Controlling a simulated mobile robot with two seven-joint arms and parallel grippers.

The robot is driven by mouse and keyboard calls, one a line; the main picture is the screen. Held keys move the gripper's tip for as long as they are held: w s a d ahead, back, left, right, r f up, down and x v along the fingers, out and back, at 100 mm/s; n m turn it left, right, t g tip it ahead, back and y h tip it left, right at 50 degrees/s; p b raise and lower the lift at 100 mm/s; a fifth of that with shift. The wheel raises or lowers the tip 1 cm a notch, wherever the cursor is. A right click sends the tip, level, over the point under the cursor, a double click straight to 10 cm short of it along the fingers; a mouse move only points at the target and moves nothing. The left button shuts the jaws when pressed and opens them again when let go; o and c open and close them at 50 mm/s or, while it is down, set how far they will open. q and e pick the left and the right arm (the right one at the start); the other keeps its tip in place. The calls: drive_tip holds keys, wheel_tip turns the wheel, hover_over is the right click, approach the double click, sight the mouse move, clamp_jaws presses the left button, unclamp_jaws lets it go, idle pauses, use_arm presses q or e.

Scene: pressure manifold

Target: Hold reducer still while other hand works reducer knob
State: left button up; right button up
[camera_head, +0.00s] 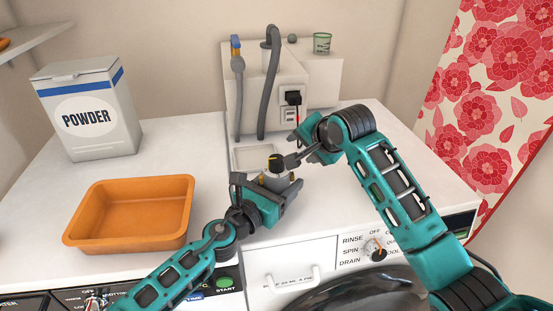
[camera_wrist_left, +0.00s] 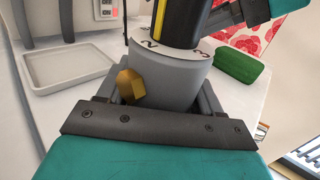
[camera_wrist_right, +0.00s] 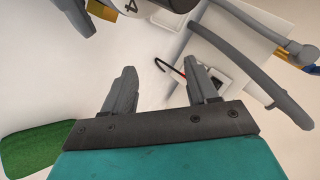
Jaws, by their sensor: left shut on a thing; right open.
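The reducer is a grey cylindrical body (camera_wrist_left: 175,75) with a numbered white dial on top and a brass fitting (camera_wrist_left: 130,84) on its side. Its black knob (camera_head: 278,161) has a yellow stripe and also shows in the left wrist view (camera_wrist_left: 182,22). My left gripper (camera_head: 279,184) is shut on the reducer body, one finger on each side. My right gripper (camera_head: 297,152) is open and empty, close beside the knob on its right. In the right wrist view its fingers (camera_wrist_right: 162,80) are apart, with the reducer partly visible at the top left.
A shallow white tray (camera_head: 238,158) lies behind the reducer. Grey hoses (camera_head: 271,85) and a black plug (camera_head: 293,98) are at the back. A green block (camera_wrist_left: 240,66) lies nearby. An orange basin (camera_head: 130,242) and a powder box (camera_head: 88,115) stand at left.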

drive_tip(key=s+n+t, duration=0.4)
drive_tip(key=s+n, duration=0.1)
drive_tip(key=n+t+y, duration=0.3)
drive_tip(key=n+t, duration=0.1)
drive_tip(key=n, duration=0.3)
approach(280, 164)
drive_tip(key=x, duration=1.1)
drive_tip(key=shift+w+a, duration=0.2)
drive_tip(key=shift+w, duration=0.1)
drive_tip(key=shift+c, duration=0.4)
drive_tip(key=c, duration=0.9)
